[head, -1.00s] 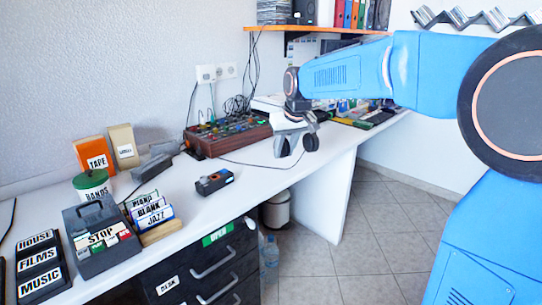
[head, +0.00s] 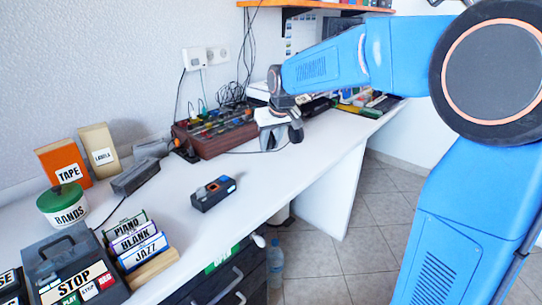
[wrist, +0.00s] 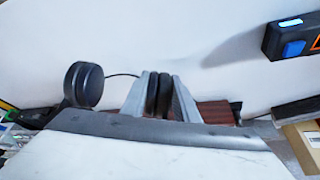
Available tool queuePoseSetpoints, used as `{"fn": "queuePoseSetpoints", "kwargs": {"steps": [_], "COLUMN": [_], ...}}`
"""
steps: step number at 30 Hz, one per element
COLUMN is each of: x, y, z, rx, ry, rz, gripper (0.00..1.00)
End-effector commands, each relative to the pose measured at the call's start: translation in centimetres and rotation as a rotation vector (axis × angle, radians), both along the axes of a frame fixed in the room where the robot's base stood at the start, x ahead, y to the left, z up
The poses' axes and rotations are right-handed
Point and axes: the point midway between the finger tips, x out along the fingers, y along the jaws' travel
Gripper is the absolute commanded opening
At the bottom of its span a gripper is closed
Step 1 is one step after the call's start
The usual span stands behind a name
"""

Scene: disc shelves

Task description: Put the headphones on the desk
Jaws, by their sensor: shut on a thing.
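The headphones are black. One round ear cup (wrist: 83,85) shows at the left in the wrist view, with a thin dark band running from it toward my fingers. My gripper (wrist: 160,95) is shut on another dark padded part of the headphones between its two grey fingers. In the head view my gripper (head: 272,138) is at the far part of the white desk (head: 310,165), right of the wooden mixer box. A dark cup (head: 296,133) shows beside it. I cannot tell whether the headphones touch the desk.
The brown mixer box (head: 215,134) with knobs and cables stands by the wall. A small dark device (head: 213,193) lies nearer on the desk. Labelled cards (head: 135,240), a green-lidded pot (head: 62,205) and a tape box (head: 63,163) fill the left.

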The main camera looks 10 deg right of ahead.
Motion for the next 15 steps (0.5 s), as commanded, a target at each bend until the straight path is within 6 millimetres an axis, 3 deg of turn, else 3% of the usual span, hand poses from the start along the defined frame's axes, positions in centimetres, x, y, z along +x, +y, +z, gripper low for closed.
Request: {"fn": "queuePoseSetpoints", "kwargs": {"steps": [15], "x": [0.0], "y": [0.0], "z": [-4.9], "rx": [0.000], "ry": [0.002], "rz": [0.000], "gripper": [0.00]}}
